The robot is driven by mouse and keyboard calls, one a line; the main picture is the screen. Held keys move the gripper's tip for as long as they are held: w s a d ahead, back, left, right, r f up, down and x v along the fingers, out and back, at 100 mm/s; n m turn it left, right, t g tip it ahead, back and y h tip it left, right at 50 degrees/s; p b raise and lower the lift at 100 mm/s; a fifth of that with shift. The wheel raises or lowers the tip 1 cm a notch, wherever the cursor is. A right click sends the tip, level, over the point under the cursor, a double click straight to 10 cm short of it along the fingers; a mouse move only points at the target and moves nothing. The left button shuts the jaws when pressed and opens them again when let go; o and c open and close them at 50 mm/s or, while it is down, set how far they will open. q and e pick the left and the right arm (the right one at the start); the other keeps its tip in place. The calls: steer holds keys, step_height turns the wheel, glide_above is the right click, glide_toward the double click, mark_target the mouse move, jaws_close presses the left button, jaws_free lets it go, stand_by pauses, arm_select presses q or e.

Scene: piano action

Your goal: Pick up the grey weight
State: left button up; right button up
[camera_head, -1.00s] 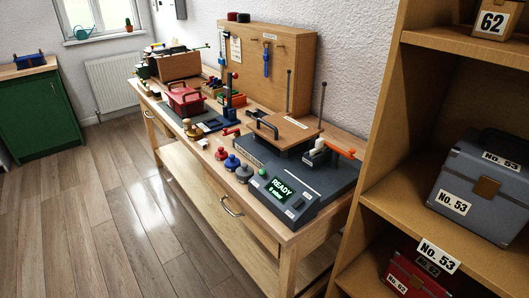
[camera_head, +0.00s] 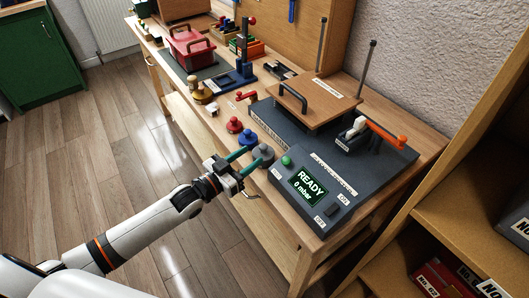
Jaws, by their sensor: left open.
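The grey weight (camera_head: 265,152) stands near the front edge of the workbench, just left of the dark machine with the READY display. It is the nearest of a short row, with a blue weight (camera_head: 247,138) and a red weight (camera_head: 234,125) behind it. My left gripper (camera_head: 252,159) reaches in from the lower left, its green fingers open and pointing at the grey weight. The fingertips are at its near left side; I cannot tell whether they touch it. My right gripper is out of view.
The dark machine (camera_head: 318,165), with a green button (camera_head: 286,161), stands close to the right of the weights. Brass weights (camera_head: 202,93), a red toolbox (camera_head: 190,47) and a blue stand (camera_head: 240,72) are farther back. A wooden shelf (camera_head: 465,215) is at the right.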

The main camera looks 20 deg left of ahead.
mark_target(261, 147)
arm_select(q)
steer(key=shift+x, duration=0.85)
steer(key=x, duration=0.2)
steer(key=p+x, duration=0.1)
steer(key=x, duration=0.2)
steer(key=shift+w+a+f, duration=0.15)
steer(key=shift+a+f, duration=0.05)
jaws_close()
steer(key=shift+r, duration=0.2)
